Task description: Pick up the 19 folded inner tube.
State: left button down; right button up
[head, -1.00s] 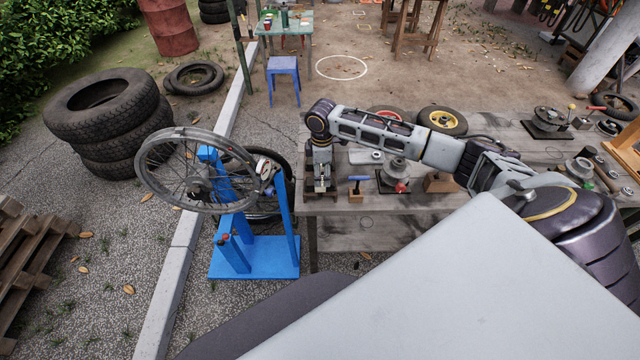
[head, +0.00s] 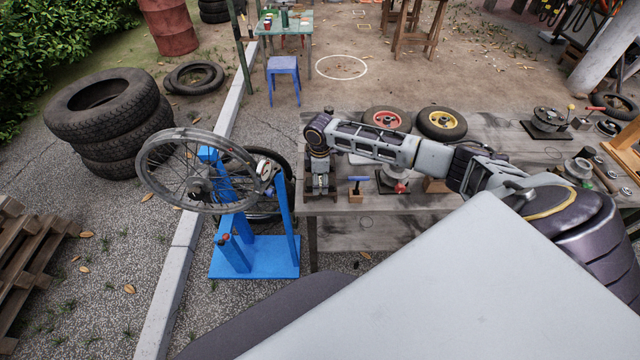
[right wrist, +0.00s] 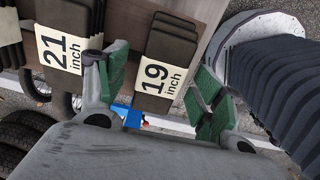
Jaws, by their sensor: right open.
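The 19 folded inner tube (right wrist: 171,46) is a dark, flat folded stack with a white "19 inch" label, seen in the right wrist view. My right gripper (right wrist: 160,82) is open, its green-padded fingers apart to the left and right of the label. I see no finger closed on the tube. In the head view my right gripper (head: 320,180) points down at the left end of the workbench, and I cannot pick out the tube there. My left gripper is not in view.
A "21 inch" folded tube (right wrist: 66,45) lies close on the left in the wrist view. A blue stand (head: 255,258) with a spoked wheel (head: 185,190) stands left of the bench.

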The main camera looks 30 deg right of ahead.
jog(key=shift+f, duration=0.8)
jog(key=shift+f+p, duration=0.25)
jog(key=shift+p, duration=0.1)
dwell(0.7)
jog(key=shift+s, duration=0.15)
jog(key=c, duration=1.3)
jog(key=shift+c, duration=0.2)
jog(key=shift+b, duration=0.3)
jog(key=shift+d+r, duration=0.1)
jog(key=shift+r, duration=0.1)
notch_tip(320, 180, up, 10)
jog(key=shift+r+b, duration=0.1)
jog(key=shift+b, duration=0.3)
jog(key=shift+w+r, duration=0.1)
jog(key=shift+w, duration=0.1)
